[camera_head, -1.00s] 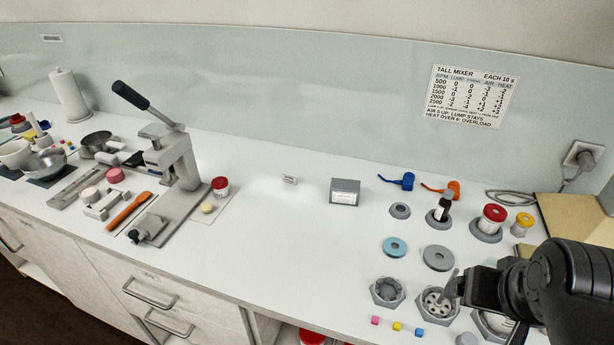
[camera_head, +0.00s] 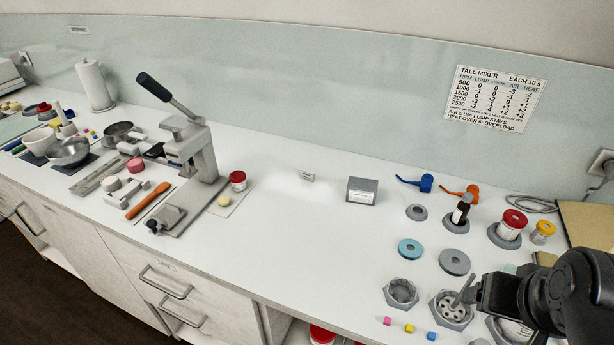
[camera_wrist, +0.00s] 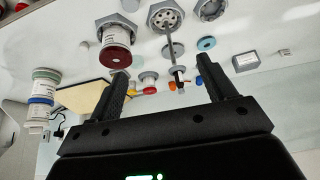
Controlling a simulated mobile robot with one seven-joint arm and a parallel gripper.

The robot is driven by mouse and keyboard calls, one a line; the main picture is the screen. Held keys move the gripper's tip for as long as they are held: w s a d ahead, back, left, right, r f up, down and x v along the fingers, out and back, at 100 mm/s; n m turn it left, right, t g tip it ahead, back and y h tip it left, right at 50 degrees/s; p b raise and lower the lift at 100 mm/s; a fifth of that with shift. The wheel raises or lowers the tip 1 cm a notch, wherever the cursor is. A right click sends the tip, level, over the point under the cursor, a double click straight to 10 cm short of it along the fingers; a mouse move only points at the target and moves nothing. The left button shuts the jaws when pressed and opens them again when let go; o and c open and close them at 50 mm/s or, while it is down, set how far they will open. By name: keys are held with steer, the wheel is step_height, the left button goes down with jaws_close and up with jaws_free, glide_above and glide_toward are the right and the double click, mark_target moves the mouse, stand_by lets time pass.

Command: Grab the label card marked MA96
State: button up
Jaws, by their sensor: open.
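A small white card (camera_head: 307,176) with dark print stands alone on the counter, left of a grey box; its print is too small to read, so I cannot tell if it says MA96. It also shows in the wrist view (camera_wrist: 284,52) at the upper right. The grey box (camera_head: 362,190) has a white label on its front, also unreadable. My gripper (camera_wrist: 163,82) is open, with nothing between its two black fingers. In the head view my arm is at the lower right, well to the right of the small card.
A lever press (camera_head: 190,160) stands left of the card, a red-lidded jar (camera_head: 238,181) beside it. Blue (camera_head: 415,183) and orange (camera_head: 460,193) scoops, bottles and grey holders crowd the right. The counter before the card is clear. A mixer chart (camera_head: 495,98) hangs behind.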

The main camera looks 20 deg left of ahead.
steer(key=shift+c, duration=0.3)
steer(key=w+a+r+n, duration=0.3)
steer(key=w+n, duration=0.2)
steer(key=w, duration=0.2)
steer(key=w+a+r+n, duration=0.3)
steer(key=w+n, duration=0.1)
steer(key=w, duration=0.2)
steer(key=n+g, duration=0.1)
steer(key=n, duration=2.4)
glide_above(306, 173)
steer(key=s, duration=0.5)
step_height(306, 173, down, 16)
steer(key=shift+h, duration=0.3)
steer(key=x, duration=0.6)
steer(key=w+x, duration=0.1)
steer(key=x, duration=0.3)
steer(key=shift+a+r, duration=0.2)
steer(key=shift+r, duration=0.05)
steer(key=shift+c, duration=0.5)
